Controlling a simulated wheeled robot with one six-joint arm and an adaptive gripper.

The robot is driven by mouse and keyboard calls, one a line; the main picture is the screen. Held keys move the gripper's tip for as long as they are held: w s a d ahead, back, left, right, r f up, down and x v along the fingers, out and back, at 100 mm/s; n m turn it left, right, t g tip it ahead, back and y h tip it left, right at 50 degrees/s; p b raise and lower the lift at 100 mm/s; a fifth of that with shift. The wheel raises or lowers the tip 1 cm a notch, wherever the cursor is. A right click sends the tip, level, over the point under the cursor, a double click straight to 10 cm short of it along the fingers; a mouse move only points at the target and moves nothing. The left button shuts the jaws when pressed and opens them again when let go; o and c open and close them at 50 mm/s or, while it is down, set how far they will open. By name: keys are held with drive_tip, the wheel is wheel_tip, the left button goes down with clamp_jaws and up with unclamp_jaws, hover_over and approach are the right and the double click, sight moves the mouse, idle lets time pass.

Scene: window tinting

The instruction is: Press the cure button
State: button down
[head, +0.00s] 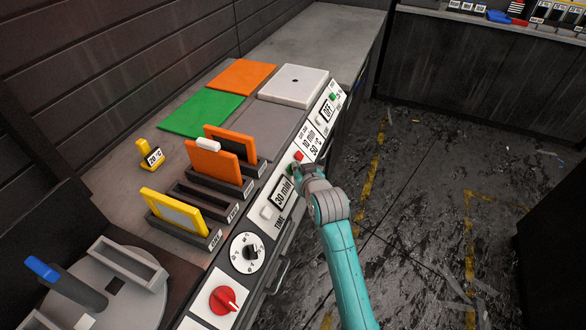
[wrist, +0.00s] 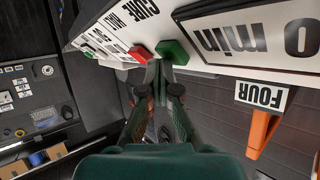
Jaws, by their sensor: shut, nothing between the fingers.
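The control panel (head: 248,288) runs along the front edge of the bench. A red button (head: 298,156) and a green button (wrist: 172,50) sit side by side beyond the "30 min" display (head: 282,197). The red button also shows in the wrist view (wrist: 140,53), beside upside-down lettering that includes "CURE" (wrist: 146,8). No label on either button is readable. My gripper (head: 298,170) is shut and empty at the panel. In the wrist view its fingertips (wrist: 157,66) are close to both buttons, nearer the green one; contact cannot be told.
A rack holds orange (head: 212,168) and yellow-framed (head: 175,212) panels left of my gripper. A dial (head: 247,253), a red knob (head: 224,300) and a white button (head: 267,212) lie nearer on the panel. The floor on the right is open.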

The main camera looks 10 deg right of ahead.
drive_tip(key=shift+s+d+r, duration=0.35)
drive_tip(key=shift+d+r, duration=0.1)
drive_tip(key=shift+r, duration=0.1)
drive_tip(key=shift+s+d+r, duration=0.55)
drive_tip(key=shift+d+r, duration=0.15)
drive_tip(key=shift+r, duration=0.2)
drive_tip(key=shift+s+d+r, duration=0.5)
drive_tip(key=shift+d+r, duration=0.2)
drive_tip(key=shift+r, duration=0.2)
drive_tip(key=s+f+h, duration=0.1)
drive_tip(key=s+f, duration=0.6)
drive_tip(key=s, duration=0.7)
drive_tip(key=s+f, duration=0.7)
drive_tip(key=s, duration=0.6)
drive_tip(key=s+r, duration=0.4)
drive_tip(key=s, duration=0.8)
drive_tip(key=s+r+t, duration=0.1)
drive_tip(key=s+r, duration=0.3)
drive_tip(key=s, duration=0.9)
drive_tip(key=shift+s+a, duration=0.15)
drive_tip(key=shift+a, duration=0.25)
